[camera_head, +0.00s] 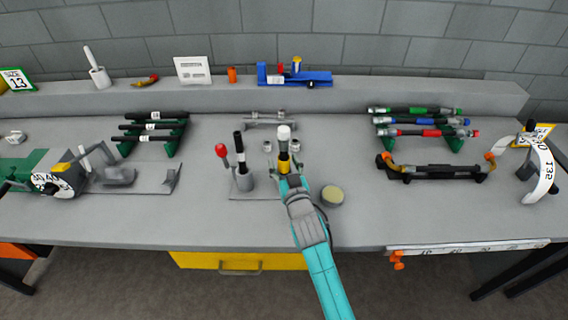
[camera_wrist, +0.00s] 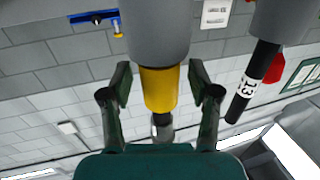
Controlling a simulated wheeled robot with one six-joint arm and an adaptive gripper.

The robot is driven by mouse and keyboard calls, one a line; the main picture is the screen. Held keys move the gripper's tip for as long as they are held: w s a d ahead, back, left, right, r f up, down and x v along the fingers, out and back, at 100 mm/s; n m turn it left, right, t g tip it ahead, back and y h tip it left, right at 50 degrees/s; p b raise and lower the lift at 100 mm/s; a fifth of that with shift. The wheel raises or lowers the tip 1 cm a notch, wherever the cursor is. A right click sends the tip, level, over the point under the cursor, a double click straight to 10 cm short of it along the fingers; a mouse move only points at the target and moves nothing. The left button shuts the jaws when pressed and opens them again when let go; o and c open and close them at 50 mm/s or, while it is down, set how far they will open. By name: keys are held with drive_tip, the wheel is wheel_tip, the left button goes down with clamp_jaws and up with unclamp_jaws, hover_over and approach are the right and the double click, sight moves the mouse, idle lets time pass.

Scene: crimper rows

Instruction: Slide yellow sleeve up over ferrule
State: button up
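The yellow sleeve (camera_wrist: 160,88) sits around an upright rod, against a grey holder (camera_wrist: 158,30) in the wrist view, which is upside down. It also shows in the head view (camera_head: 284,167), below a dark section and a white top end (camera_head: 284,132). In the wrist view a grey-white part (camera_wrist: 162,125) of the rod extends beyond the sleeve. My gripper (camera_wrist: 160,84) has one finger on each side of the sleeve, with a narrow gap on both sides. It looks open and holds nothing. My gripper hides the holder's lower part in the head view.
Close on the left stand a black rod (camera_head: 239,145) in a grey holder and a red-knobbed lever (camera_head: 221,151). A round tan-topped disc (camera_head: 332,195) lies just right of my arm. Racks of hose pieces stand left and right. The front middle-left tabletop (camera_head: 140,225) is clear.

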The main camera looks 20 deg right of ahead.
sight(285, 157)
clamp_jaws()
drive_tip(key=shift+r, duration=1.85)
drive_tip(key=shift+o, duration=0.5)
unclamp_jaws()
drive_tip(key=shift+f, duration=0.1)
drive_tip(key=s, duration=1.2)
drive_tip(key=shift+a, duration=0.35)
